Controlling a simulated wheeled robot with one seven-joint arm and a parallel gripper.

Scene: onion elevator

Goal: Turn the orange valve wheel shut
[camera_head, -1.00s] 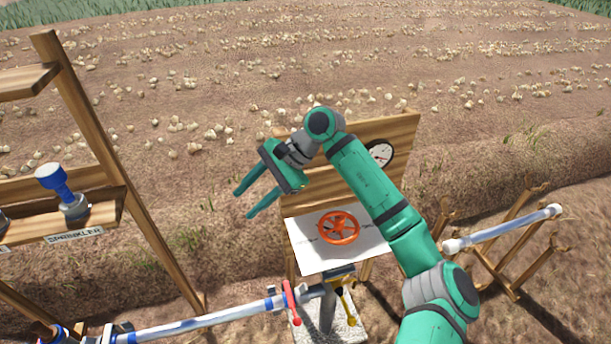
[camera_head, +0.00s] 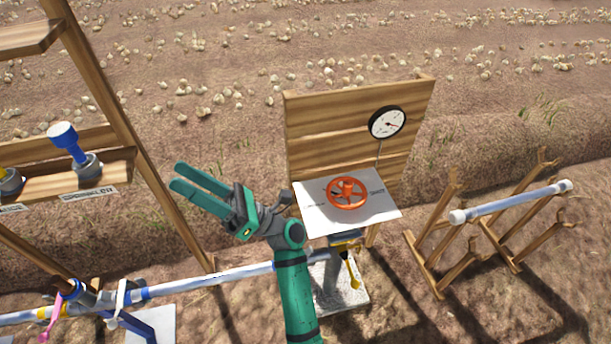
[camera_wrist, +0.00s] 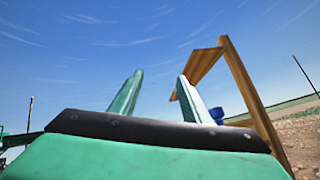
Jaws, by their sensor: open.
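The orange valve wheel (camera_head: 347,193) lies on a white labelled plate (camera_head: 318,222) in front of a wooden board, right of my gripper in the head view. My gripper (camera_head: 178,176) is open and empty. Its green fingers point to the upper left, away from the wheel, and touch nothing. In the wrist view the two fingers (camera_wrist: 158,95) stand apart against the sky. The wheel does not show in the wrist view.
A round gauge (camera_head: 387,123) is on the wooden board (camera_head: 340,130). A wooden shelf (camera_head: 105,170) with blue-topped parts stands at left; its post also shows in the wrist view (camera_wrist: 245,90). A pipe (camera_head: 215,278) runs low. A rack with a pipe (camera_head: 510,203) stands right.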

